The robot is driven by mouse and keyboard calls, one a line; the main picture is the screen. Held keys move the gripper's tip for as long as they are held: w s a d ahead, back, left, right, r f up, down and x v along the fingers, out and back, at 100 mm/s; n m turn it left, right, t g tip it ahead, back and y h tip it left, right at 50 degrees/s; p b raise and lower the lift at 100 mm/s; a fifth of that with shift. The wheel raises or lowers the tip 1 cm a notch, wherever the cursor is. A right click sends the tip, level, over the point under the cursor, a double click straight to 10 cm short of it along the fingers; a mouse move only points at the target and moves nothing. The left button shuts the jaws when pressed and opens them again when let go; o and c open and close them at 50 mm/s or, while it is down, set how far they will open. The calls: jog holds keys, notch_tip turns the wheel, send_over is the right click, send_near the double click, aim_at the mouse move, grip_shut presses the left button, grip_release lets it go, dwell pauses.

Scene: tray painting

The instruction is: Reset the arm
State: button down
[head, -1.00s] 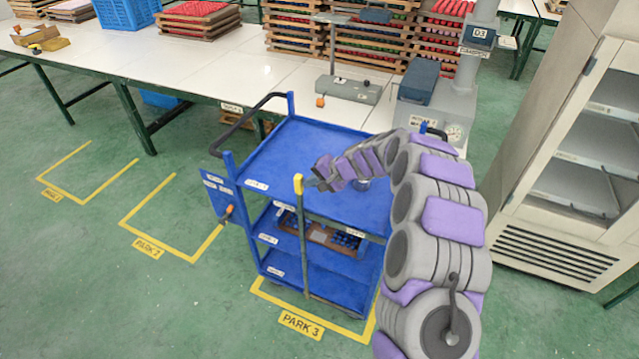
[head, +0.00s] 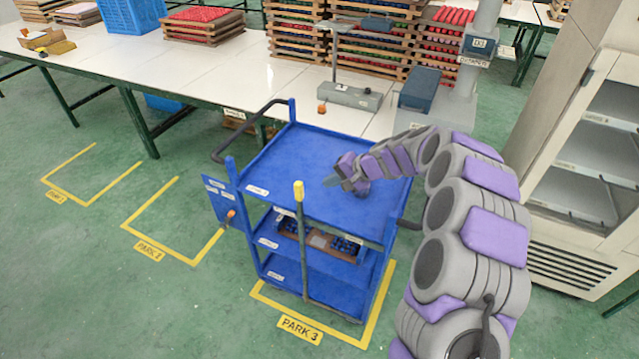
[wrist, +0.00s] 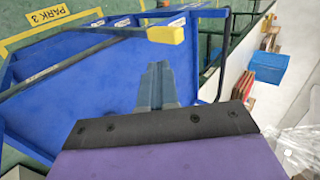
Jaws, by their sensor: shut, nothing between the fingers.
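My gripper (head: 331,181) is above the blue top shelf of the cart (head: 290,160), a little right of the yellow-tipped post. It is small in the head view. In the wrist view its fingers (wrist: 157,85) are together with nothing between them. The yellow tip (wrist: 166,34) of the post lies just beyond the fingertips there. My grey and purple arm reaches in from the lower right and hides part of the cart's right side.
The cart stands in the yellow-marked PARK 3 bay (head: 300,330). A wooden tray with blue pieces (head: 320,240) is on its middle shelf. A long white table (head: 200,70) runs behind. A white cabinet (head: 585,150) stands at right. Floor at left is free.

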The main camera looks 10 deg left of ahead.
jog(key=s+d+r+n+g+h, duration=0.15)
jog(key=s+r, duration=0.45)
jog(key=s, duration=0.6)
jog(key=s+d+r+n+g+h, duration=0.1)
jog(key=s+d+r+n+g, duration=0.15)
jog(key=s+r, duration=0.65)
jog(key=s+d+f+h, duration=0.1)
jog(key=s+d+h, duration=0.1)
jog(key=s+d, duration=0.3)
jog(key=s+d+f+h, duration=0.2)
jog(key=s+d, duration=0.3)
jog(key=s, duration=0.9)
jog(key=s+d+f+h, duration=0.1)
jog(key=s+d+h, duration=0.1)
jog(key=s+d, duration=0.3)
jog(key=s, duration=0.4)
jog(key=shift+s+f+g, duration=0.15)
jog(key=shift+s+g, duration=0.05)
jog(key=shift+g, duration=0.2)
jog(key=shift+d+h, duration=0.25)
jog(key=shift+d, duration=0.1)
jog(key=shift+a, duration=0.1)
